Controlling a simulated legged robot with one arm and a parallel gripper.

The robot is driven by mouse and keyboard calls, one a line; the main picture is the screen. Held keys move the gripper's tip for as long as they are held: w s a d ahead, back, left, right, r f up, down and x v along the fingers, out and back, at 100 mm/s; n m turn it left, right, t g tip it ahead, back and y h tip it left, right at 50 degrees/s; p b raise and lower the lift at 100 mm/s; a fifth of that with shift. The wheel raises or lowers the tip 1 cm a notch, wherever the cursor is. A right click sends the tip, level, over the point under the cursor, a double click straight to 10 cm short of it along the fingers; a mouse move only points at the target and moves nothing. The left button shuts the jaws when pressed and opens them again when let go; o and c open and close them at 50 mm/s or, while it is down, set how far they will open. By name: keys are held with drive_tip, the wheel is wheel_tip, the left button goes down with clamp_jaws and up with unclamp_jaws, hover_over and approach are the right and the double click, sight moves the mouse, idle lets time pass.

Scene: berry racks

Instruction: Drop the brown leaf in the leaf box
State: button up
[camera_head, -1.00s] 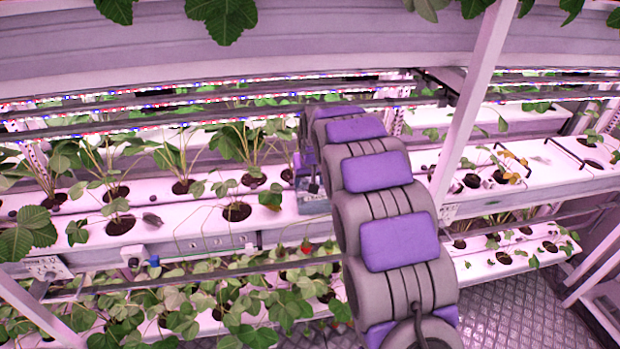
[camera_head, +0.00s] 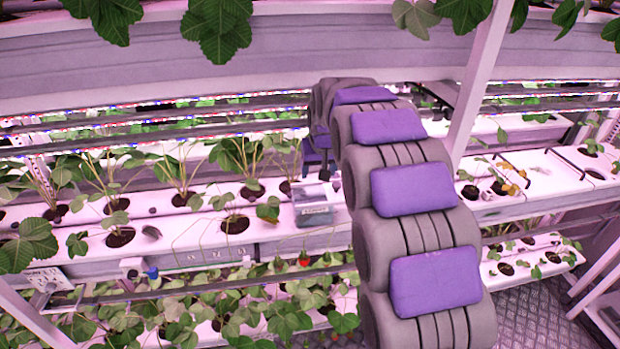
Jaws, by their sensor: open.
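My arm reaches from the bottom right to the middle of the view. My gripper (camera_head: 326,172) hangs at its far end, small and partly hidden behind my arm; it is open, and nothing shows in it. A small grey box with a label, probably the leaf box (camera_head: 313,213), stands on the white middle shelf just below my gripper. Its inside cannot be made out.
The white shelf (camera_head: 290,236) holds several green plants in round holes. A lower shelf of strawberry plants, with a red berry (camera_head: 304,258), runs beneath. A slanted white post (camera_head: 472,85) stands right of my arm. Yellowing leaves (camera_head: 510,188) show on the right shelf. Leaves hang overhead.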

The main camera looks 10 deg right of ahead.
drive_tip(key=s+f+g, duration=0.2)
drive_tip(key=s+g, duration=0.1)
drive_tip(key=s, duration=2.1)
drive_tip(key=s+f+g, duration=0.3)
drive_tip(key=s, duration=2.1)
drive_tip(key=shift+s+a+f+b, duration=0.25)
drive_tip(key=shift+s+a+b, duration=0.1)
drive_tip(key=shift+a, duration=0.1)
drive_tip(key=shift+d, duration=0.1)
drive_tip(key=shift+d, duration=0.4)
